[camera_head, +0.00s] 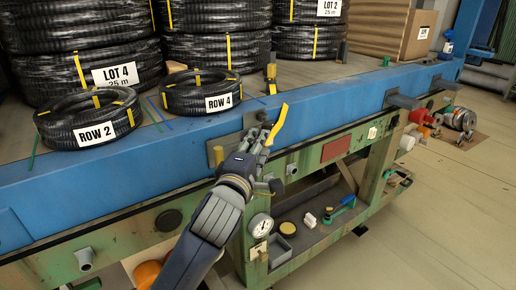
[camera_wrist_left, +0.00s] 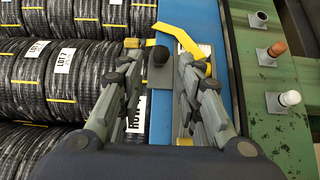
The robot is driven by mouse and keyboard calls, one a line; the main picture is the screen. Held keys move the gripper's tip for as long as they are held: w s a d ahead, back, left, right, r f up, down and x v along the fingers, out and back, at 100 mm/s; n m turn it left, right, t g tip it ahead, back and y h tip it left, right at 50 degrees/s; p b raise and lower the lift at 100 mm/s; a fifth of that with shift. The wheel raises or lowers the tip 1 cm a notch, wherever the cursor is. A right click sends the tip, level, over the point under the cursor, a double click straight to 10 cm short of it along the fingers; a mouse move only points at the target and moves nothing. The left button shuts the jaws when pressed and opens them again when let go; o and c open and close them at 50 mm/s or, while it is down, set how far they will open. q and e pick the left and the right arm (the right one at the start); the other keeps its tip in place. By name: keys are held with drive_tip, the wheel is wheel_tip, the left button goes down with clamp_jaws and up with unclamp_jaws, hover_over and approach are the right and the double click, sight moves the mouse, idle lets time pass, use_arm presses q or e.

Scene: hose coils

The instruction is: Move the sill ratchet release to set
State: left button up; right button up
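A yellow lever (camera_head: 279,124), which I take for the ratchet release, rises at a slant from a grey metal mount on the blue sill beam (camera_head: 330,118). In the left wrist view the lever (camera_wrist_left: 178,36) lies bent beyond my fingertips, with a dark round knob (camera_wrist_left: 159,55) and a grey plate beside it. My left gripper (camera_head: 258,143) is at the mount; in its wrist view the two fingers (camera_wrist_left: 160,66) are spread apart. Whether they touch the lever or its mount I cannot tell. No set marking is readable. My right gripper does not show.
Black hose coils labelled ROW 2 (camera_head: 92,119) and ROW 4 (camera_head: 201,93) lie behind the beam, with taller stacks further back. Below, a green frame holds a gauge (camera_head: 260,225) and a shelf of small items. Open floor (camera_head: 440,220) lies to the right.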

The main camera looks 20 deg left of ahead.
sight(267, 124)
use_arm(q)
drive_tip(key=w, duration=0.7)
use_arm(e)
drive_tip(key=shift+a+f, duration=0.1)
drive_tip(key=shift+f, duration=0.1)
use_arm(q)
drive_tip(key=shift+w, duration=0.35)
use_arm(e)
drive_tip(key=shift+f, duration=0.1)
use_arm(q)
drive_tip(key=shift+c, duration=0.4)
